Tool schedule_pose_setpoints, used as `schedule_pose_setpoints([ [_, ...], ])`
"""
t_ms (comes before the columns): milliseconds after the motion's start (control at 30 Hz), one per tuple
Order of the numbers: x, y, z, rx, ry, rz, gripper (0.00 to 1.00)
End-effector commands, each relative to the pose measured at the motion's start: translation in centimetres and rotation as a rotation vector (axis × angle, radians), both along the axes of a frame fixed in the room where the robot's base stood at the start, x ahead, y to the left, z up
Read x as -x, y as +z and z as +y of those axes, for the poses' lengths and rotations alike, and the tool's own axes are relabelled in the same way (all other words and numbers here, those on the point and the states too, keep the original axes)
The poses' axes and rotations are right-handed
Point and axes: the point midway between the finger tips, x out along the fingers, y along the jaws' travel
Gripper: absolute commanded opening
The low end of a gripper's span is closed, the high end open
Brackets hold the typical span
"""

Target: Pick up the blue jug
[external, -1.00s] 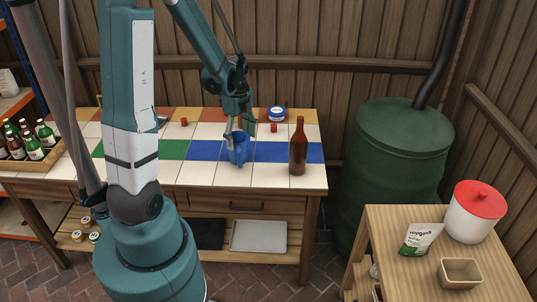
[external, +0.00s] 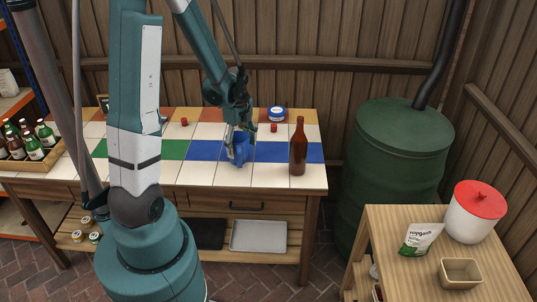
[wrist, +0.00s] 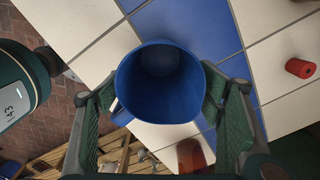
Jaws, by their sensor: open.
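The blue jug (external: 240,150) stands upright on the tiled tabletop, on the blue and white tiles near the middle. In the wrist view I look down into the open mouth of the blue jug (wrist: 160,85), which appears empty. My gripper (external: 240,143) is lowered around the jug. In the wrist view my gripper (wrist: 160,125) has its green fingers spread, one on each side of the jug. The fingers lie close to its walls; I cannot tell if they touch.
A brown bottle (external: 298,147) stands to the right of the jug. A red cap-like piece (external: 274,128) and a blue-and-white tin (external: 277,114) are behind it. Another red piece (external: 184,121) lies further left. A crate of bottles (external: 50,163) sits at the left end.

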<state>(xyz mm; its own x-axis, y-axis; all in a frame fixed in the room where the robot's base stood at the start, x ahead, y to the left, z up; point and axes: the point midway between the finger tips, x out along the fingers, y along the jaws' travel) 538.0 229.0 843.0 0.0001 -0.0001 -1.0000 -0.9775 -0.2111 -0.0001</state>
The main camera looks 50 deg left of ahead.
Motion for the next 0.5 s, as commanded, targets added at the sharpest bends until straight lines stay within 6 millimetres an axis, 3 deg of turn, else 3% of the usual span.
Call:
schedule_pose_setpoints([
  [200,0.0,-2.1,0.0,0.0,0.0,0.0,0.67],
  [500,0.0,-2.6,0.0,0.0,0.0,0.0,0.67],
])
